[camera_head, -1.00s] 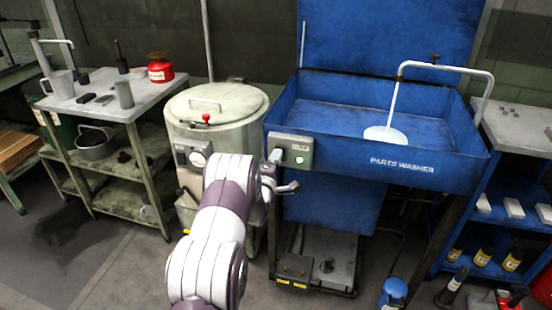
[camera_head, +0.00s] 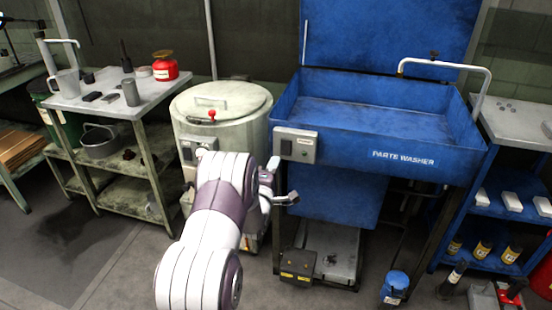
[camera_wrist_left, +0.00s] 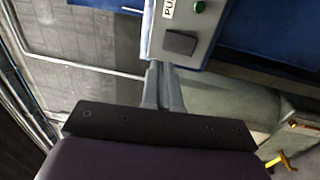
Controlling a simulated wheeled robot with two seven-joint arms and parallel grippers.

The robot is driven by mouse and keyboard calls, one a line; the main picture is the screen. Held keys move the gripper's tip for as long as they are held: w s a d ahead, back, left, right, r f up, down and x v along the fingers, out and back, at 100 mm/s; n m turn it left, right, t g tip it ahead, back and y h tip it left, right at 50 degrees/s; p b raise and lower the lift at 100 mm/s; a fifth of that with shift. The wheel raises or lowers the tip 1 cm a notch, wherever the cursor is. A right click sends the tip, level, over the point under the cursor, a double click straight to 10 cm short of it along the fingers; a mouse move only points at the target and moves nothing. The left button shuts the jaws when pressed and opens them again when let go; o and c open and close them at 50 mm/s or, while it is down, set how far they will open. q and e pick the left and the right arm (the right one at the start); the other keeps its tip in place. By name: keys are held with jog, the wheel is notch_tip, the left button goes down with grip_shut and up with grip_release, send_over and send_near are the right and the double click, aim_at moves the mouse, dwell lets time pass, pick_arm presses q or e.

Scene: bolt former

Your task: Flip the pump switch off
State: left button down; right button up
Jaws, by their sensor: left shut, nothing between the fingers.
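The pump switch box (camera_head: 296,146) is a grey box on the front left of the blue parts washer (camera_head: 430,165). Its dark rocker switch (camera_head: 286,147) shows in the head view, with an unlit lamp to its right. In the left wrist view the box (camera_wrist_left: 203,42) carries the dark switch (camera_wrist_left: 180,43), a green lamp and a partly cut-off label. My left gripper (camera_head: 274,162) is just below and left of the box. In the wrist view its fingers (camera_wrist_left: 163,75) are shut and empty, their tips just below the switch, apparently clear of it. My right gripper is not in view.
A lidded grey drum (camera_head: 222,105) stands left of the washer, close to my left arm. A bent white spout (camera_head: 445,67) hangs over the empty-looking basin. A yellow-marked pedal box (camera_head: 298,268) is on the floor below. Shelves flank both sides.

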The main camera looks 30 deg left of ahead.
pick_arm(q)
jog(key=s, duration=0.3)
jog(key=s+d+r, duration=0.1)
jog(key=s, duration=0.1)
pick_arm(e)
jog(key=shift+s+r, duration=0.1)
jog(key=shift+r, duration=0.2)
